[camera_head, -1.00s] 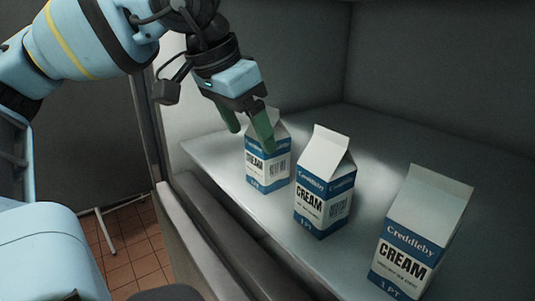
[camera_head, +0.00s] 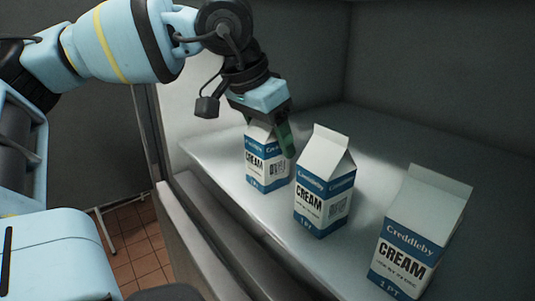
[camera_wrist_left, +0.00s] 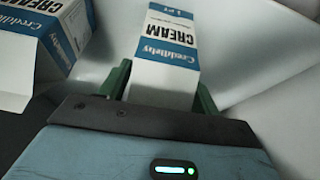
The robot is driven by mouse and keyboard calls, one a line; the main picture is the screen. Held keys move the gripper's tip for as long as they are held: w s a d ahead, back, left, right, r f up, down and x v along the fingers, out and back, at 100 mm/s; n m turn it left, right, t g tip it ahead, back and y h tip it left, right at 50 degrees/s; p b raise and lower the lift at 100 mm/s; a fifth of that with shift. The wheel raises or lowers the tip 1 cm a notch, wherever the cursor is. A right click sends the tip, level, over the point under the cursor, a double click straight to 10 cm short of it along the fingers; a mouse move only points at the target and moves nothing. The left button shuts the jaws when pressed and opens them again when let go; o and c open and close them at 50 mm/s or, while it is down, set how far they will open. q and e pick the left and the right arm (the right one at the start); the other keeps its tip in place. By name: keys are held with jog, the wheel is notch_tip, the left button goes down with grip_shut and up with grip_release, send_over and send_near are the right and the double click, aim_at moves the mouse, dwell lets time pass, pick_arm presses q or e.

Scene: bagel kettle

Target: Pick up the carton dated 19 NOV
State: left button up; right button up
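Three white and blue cream cartons stand upright in a row on a shelf: the left carton (camera_head: 266,172), the middle carton (camera_head: 323,192) and the right carton (camera_head: 410,245). The date print is too small to read on any of them. My left gripper (camera_head: 272,140) is at the top of the left carton, pointing down. In the left wrist view, its open green fingers (camera_wrist_left: 163,88) stand on either side of that carton (camera_wrist_left: 165,75); I cannot tell whether they touch it. Another carton (camera_wrist_left: 30,45) shows at the upper left there. My right gripper is not in view.
The pale shelf (camera_head: 215,160) lies inside a grey-walled compartment, with a raised front edge (camera_head: 205,235) along its near side. Bare shelf lies behind the cartons. The tiled floor (camera_head: 130,245) shows at the lower left.

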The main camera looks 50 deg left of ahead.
pick_arm(q)
jog(key=c, duration=0.9)
jog(key=shift+c, duration=0.7)
jog(key=shift+r, duration=0.2)
jog(key=shift+w+r, duration=0.1)
jog(key=shift+r, duration=0.25)
jog(key=v, duration=0.2)
jog(key=shift+w+d+r, duration=0.15)
jog(key=shift+r, duration=0.3)
jog(key=s+d, duration=0.2)
jog(key=s, duration=0.5)
jog(key=s+d+r+b, duration=0.1)
jog(key=s+d, duration=0.2)
jog(key=s, duration=0.4)
jog(key=shift+s, duration=0.4)
